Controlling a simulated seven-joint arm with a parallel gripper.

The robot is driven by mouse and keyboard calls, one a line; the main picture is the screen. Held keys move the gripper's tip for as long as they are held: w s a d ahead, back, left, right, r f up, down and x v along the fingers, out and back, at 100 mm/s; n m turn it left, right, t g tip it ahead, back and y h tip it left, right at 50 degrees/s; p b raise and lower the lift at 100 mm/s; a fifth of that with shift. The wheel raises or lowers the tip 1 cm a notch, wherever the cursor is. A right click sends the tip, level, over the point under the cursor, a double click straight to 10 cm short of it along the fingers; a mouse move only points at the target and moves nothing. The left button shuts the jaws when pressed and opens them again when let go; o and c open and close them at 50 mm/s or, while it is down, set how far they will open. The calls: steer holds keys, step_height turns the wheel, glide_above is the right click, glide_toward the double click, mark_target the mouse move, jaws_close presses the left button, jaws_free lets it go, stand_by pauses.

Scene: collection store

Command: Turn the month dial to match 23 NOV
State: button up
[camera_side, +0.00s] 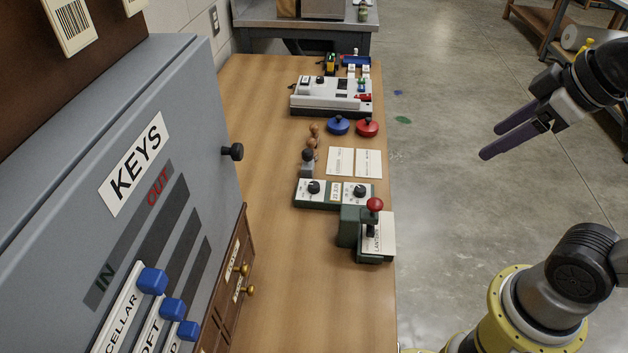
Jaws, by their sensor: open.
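A dial unit (333,195) with a pale top and green base sits on the wooden table. It has two black knobs, a left knob (314,187) and a right knob (360,191), with a small label (336,190) between them. The print there is too small to read, so I cannot tell which knob is the month dial or how it is set. My gripper (488,142) is at the upper right, over the floor beyond the table's right edge. Its two dark purple fingers are apart and empty, well away from the dial unit.
A green device with a red-knobbed lever (374,205) stands directly in front of the dial unit. Behind are wooden-handled stamps (311,140), two white cards (354,162), blue (338,125) and red (368,127) round pads. A grey KEYS cabinet (140,130) fills the left. The near table is clear.

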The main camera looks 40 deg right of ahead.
steer(key=w+r+n, duration=0.3)
steer(key=w+r, duration=0.2)
steer(key=w, duration=0.5)
steer(key=n+g, duration=0.5)
steer(key=g, duration=0.1)
glide_above(314, 185)
step_height(314, 185, down, 23)
step_height(314, 185, down, 13)
steer(key=shift+f, duration=0.1)
jaws_close()
